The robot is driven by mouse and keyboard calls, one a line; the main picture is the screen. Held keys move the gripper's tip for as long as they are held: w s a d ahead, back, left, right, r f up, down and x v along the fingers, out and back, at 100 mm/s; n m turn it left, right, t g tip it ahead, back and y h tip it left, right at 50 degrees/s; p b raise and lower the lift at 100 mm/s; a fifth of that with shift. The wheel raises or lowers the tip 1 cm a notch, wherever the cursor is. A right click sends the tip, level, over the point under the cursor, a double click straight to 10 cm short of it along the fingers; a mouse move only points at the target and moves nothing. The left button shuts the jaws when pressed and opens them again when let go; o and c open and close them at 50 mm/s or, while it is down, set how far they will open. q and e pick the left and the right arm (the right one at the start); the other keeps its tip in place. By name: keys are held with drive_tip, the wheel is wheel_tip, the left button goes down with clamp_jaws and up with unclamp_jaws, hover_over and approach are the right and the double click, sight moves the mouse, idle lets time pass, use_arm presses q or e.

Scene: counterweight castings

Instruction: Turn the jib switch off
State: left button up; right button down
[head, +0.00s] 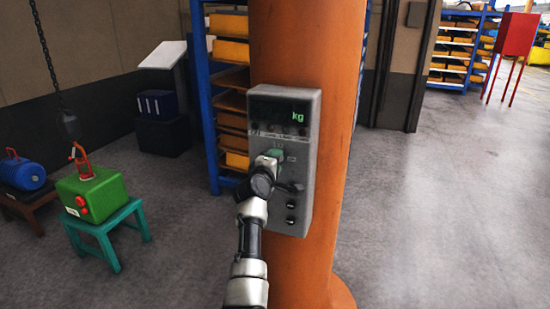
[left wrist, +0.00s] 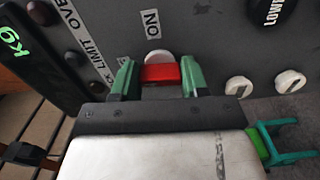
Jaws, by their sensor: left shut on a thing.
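A grey control box (head: 307,200) with a lit "kg" display (head: 297,116) is fixed to an orange column. In the left wrist view, a red switch lever (left wrist: 160,73) stands out from the box face (left wrist: 205,45), in front of a pale round part (left wrist: 157,56). In the head view my gripper hides the lever. My right gripper is in neither view.
Two pale knobs (left wrist: 290,81) and a dark "LOWER" knob (left wrist: 272,12) sit on the box near the switch. A green casting (head: 105,194) rests on a teal stool (head: 103,232) at left, below a hanging chain (head: 46,55). The floor (head: 450,200) at right is clear.

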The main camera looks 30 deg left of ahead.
use_arm(q)
drive_tip(key=shift+n, duration=0.6)
drive_tip(key=o, duration=0.9)
drive_tip(key=shift+s, duration=0.1)
drive_tip(key=b+v, duration=0.2)
drive_tip(key=v, duration=0.8)
drive_tip(key=shift+s+d, duration=0.15)
drive_tip(key=shift+s, duration=0.15)
drive_tip(key=shift+f, duration=0.1)
